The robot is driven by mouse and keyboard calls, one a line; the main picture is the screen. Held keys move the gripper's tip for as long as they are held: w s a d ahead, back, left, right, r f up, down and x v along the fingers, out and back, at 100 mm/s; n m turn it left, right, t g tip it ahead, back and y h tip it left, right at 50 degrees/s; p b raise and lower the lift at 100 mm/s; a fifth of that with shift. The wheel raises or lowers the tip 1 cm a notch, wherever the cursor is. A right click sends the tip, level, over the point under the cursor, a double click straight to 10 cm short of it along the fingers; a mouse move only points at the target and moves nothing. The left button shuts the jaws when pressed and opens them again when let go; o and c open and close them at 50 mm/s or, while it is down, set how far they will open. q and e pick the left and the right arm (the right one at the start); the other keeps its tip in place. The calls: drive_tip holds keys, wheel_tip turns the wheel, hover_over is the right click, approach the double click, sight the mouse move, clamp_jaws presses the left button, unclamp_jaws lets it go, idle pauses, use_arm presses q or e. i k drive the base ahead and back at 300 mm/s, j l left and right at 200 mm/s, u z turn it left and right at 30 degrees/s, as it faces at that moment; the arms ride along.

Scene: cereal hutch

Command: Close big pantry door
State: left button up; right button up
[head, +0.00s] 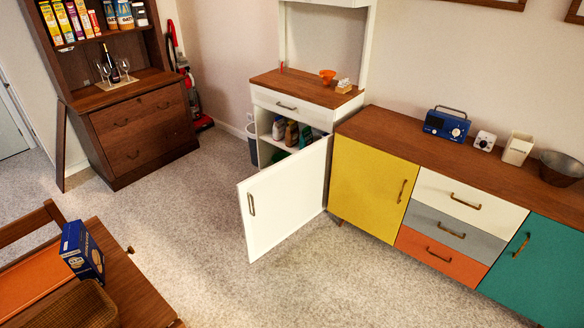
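A white cabinet door (284,199) stands wide open, swung out over the carpet from the white pantry hutch (290,97). It is hinged at the right side of the lower compartment, beside the yellow sideboard door. Its metal handle (251,204) is near the free left edge. The open compartment (266,122) shows several bottles and packets inside; the door hides its lower part. The drawer above it is shut. Neither of my grippers is in view.
A sideboard (428,140) with coloured doors and drawers stands directly right of the door. A wooden table (140,290) with a blue box (82,250) is at the lower left. A brown hutch (140,132) stands at the back left. Carpet (190,220) between them is clear.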

sight(276, 202)
drive_tip(key=i+l+u, duration=0.25)
drive_tip(key=l, duration=0.35)
drive_tip(key=i+l+u, duration=0.1)
drive_tip(key=i+l, duration=0.55)
drive_tip(key=l, duration=0.15)
drive_tip(key=i+l+u, duration=0.15)
drive_tip(key=i+l, duration=0.2)
drive_tip(key=i+l+u, duration=0.1)
drive_tip(key=i+l, duration=0.2)
drive_tip(key=l, duration=0.25)
drive_tip(key=i+l, duration=0.15)
drive_tip(key=i, duration=0.25)
drive_tip(key=i+l+u, duration=0.1)
drive_tip(key=i, duration=0.25)
drive_tip(key=l, duration=0.1)
